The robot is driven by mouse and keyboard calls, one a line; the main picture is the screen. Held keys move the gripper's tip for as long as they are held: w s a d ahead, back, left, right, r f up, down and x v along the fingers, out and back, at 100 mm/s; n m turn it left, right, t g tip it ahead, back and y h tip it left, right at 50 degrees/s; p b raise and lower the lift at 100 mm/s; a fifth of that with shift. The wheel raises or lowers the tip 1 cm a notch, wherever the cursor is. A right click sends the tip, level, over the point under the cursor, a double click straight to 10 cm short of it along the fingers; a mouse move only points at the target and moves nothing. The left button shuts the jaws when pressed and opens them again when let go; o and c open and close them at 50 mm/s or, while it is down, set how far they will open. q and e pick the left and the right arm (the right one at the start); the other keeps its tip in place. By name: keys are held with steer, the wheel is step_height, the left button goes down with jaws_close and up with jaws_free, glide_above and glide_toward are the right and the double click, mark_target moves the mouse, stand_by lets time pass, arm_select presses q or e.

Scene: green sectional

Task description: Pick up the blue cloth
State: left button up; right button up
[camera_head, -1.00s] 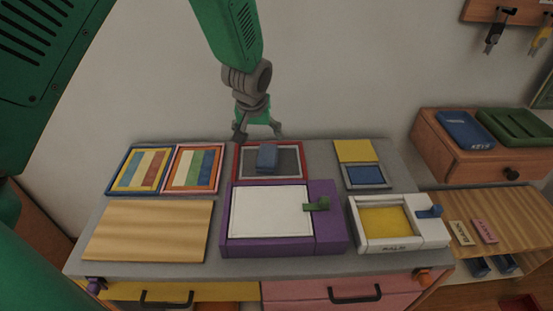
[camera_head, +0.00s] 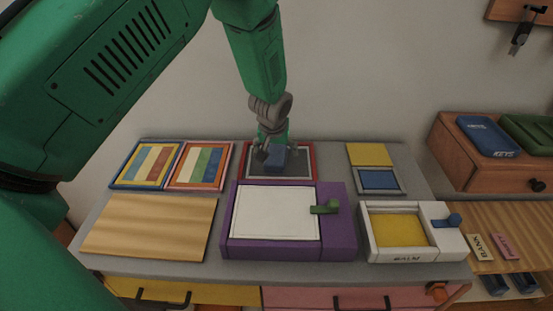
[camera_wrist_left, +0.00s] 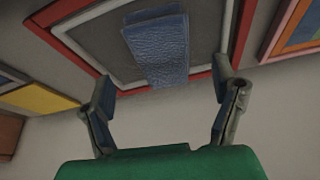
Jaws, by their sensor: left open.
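The blue cloth (camera_head: 275,158) is a small folded piece lying on the grey panel of a red-framed tray (camera_head: 311,162) at the back of the table. In the left wrist view the cloth (camera_wrist_left: 157,48) shows its textured surface, between and beyond my fingers. My left gripper (camera_head: 273,150) is open just above and around the cloth in the head view. In the wrist view its two fingers (camera_wrist_left: 165,100) are spread wide on either side, with nothing between their tips that I can see gripped. My right gripper is not in view.
A purple box with a white panel (camera_head: 275,213) stands right in front of the tray. Two striped framed panels (camera_head: 200,165) lie to the left, yellow and blue squares (camera_head: 378,180) to the right. A white box (camera_head: 400,230) and wooden board (camera_head: 150,228) lie nearer.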

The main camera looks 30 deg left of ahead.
mark_target(277, 156)
arm_select(q)
steer(key=x, duration=0.3)
steer(key=shift+d+f, duration=0.1)
steer(key=shift+f, duration=0.5)
steer(key=shift+a, duration=0.4)
steer(key=c, duration=1.1)
steer(key=shift+d, duration=0.35)
steer(key=shift+c, duration=0.8)
